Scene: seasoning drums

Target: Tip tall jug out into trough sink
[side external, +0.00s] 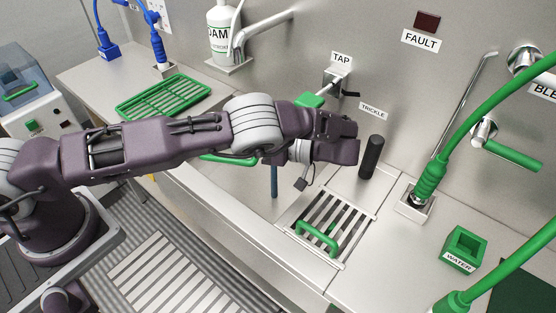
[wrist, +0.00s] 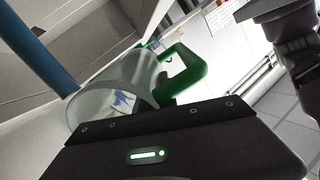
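The jug (wrist: 115,100) is a clear, pale vessel with a green handle (wrist: 190,78), close in front of my gripper in the wrist view. It looks slanted in that picture; its true tilt and contents are unclear. In the side view my arm hides most of it; a green strip (side external: 230,159) below the forearm may be its handle. My gripper (side external: 310,152) is over the sink area, and its dark body (wrist: 170,145) fills the bottom of the wrist view. The fingers are hidden, so I cannot tell their grip. The trough sink (side external: 243,178) is a recess below my arm.
A blue upright rod (side external: 274,181) stands beside my wrist. A tap (side external: 335,80) and black cylinder (side external: 371,157) are close behind. A slatted grate (side external: 340,205) with a green handle, a green WATER box (side external: 464,248) and green hoses (side external: 490,100) lie to the right.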

